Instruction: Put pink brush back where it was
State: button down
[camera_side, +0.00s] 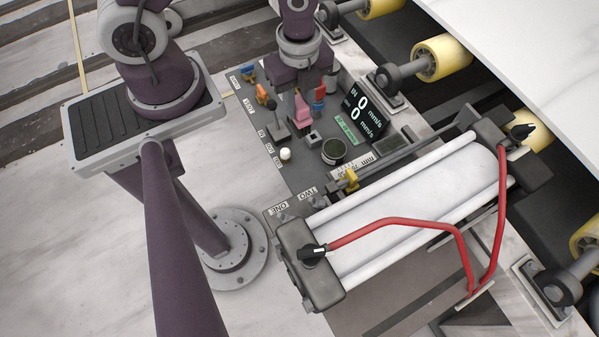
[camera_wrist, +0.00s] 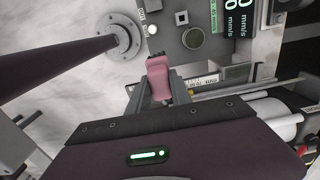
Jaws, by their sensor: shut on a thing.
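The pink brush (camera_side: 301,112) is in my gripper (camera_side: 300,98), low over the dark control panel (camera_side: 300,178) in the side view. In the wrist view the pink brush (camera_wrist: 158,82) lies between the two fingers of my gripper (camera_wrist: 158,88), with its dark bristle end pointing away from the wrist. The fingers are shut on it. I cannot tell whether the brush touches the panel. A label strip with lettering runs along the panel's left edge. Which spot on the panel is the brush's own is not clear.
A roller unit with red hoses (camera_side: 400,222) is at lower right.

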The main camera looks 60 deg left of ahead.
notch_tip(320, 180, down, 24)
jog(key=shift+f, duration=0.25)
jog(key=shift+f, duration=0.1)
jog(key=c, duration=1.2)
grip_release()
jog(key=shift+o, duration=0.2)
